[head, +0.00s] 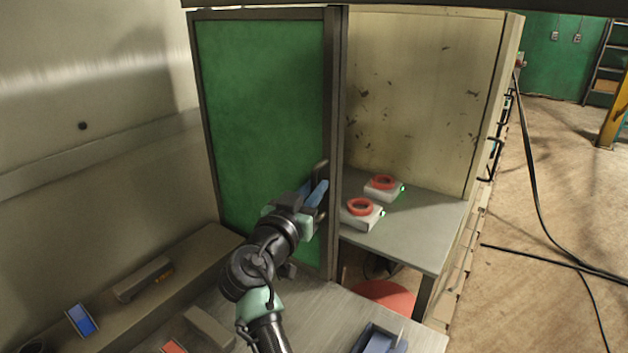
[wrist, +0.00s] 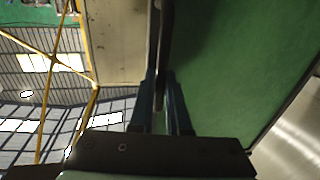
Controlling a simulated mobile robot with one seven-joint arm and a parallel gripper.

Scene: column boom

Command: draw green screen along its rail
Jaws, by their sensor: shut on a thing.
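The green screen (head: 262,110) is an upright panel in a dark frame at the left of the head view. It covers the left part of the space behind it, and the right part stands open. A dark bar (head: 420,8) runs across the top of the view; I cannot tell whether it is the rail. My gripper (head: 318,188) is at the screen's right frame edge, with its blue fingers shut on the dark handle (head: 321,167). In the wrist view the fingers (wrist: 161,105) close on a dark upright bar, and the green screen (wrist: 235,60) lies to its right.
Right of the screen, a grey table (head: 420,225) holds two red rings (head: 383,182) on white blocks. A red round seat (head: 385,298) is below it. A blue tray (head: 380,340) and a blue-faced device (head: 81,320) lie in front. Black cables (head: 535,190) run along the right.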

